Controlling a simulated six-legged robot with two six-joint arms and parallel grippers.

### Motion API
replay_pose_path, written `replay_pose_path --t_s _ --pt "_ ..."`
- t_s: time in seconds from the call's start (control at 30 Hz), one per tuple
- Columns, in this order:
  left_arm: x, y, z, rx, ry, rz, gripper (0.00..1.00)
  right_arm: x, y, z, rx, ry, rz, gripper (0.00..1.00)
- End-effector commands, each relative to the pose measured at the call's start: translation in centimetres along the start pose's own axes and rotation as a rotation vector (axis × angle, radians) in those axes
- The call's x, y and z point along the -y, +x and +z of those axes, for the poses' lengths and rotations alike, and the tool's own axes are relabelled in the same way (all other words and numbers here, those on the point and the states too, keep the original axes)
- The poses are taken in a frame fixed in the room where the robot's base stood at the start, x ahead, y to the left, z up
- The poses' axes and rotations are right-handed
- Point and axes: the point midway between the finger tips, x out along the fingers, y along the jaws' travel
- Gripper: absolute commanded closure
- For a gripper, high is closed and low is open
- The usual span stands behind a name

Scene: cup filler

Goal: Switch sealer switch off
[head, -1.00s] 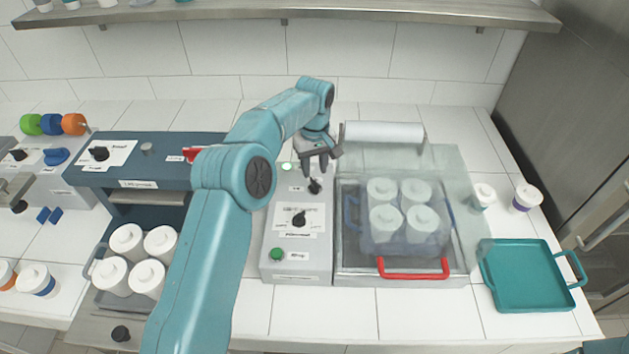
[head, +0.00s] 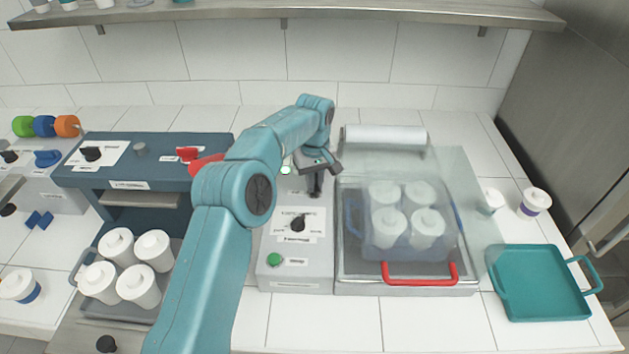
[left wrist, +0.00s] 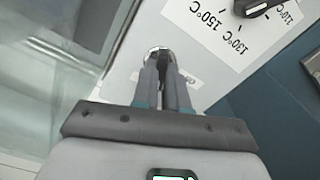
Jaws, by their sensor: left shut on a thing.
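The sealer's grey control box (head: 270,235) stands mid-counter. My left gripper (head: 315,190) is at the upper part of the box, its fingers pointing down and shut on the small black sealer switch, which they mostly hide. In the left wrist view, my left gripper's fingers (left wrist: 166,78) are close together over the switch's round metal base (left wrist: 157,50). I cannot tell which way the switch lever points. A small indicator lamp (head: 285,170) beside the gripper looks bright and pale. My right gripper is not in view.
A black temperature knob (head: 298,223) and green button (head: 274,260) sit in front of the switch. The sealer's clear lid with red handle (head: 420,280) covers lidded cups to the right. A blue-grey machine (head: 90,180) stands left, a teal tray (head: 540,285) right.

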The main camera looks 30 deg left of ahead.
Motion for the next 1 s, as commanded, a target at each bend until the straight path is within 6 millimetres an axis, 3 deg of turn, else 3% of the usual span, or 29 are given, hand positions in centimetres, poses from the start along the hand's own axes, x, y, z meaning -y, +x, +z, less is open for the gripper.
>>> replay_pose_path --t_s 0.37,1.0 --pt "0.01 -0.09 -0.04 0.0 -0.119 -0.001 1.0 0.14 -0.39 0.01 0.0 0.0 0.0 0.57" --pt "0.0 -0.05 -0.09 -0.002 -0.701 0.001 1.0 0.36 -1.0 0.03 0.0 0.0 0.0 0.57"
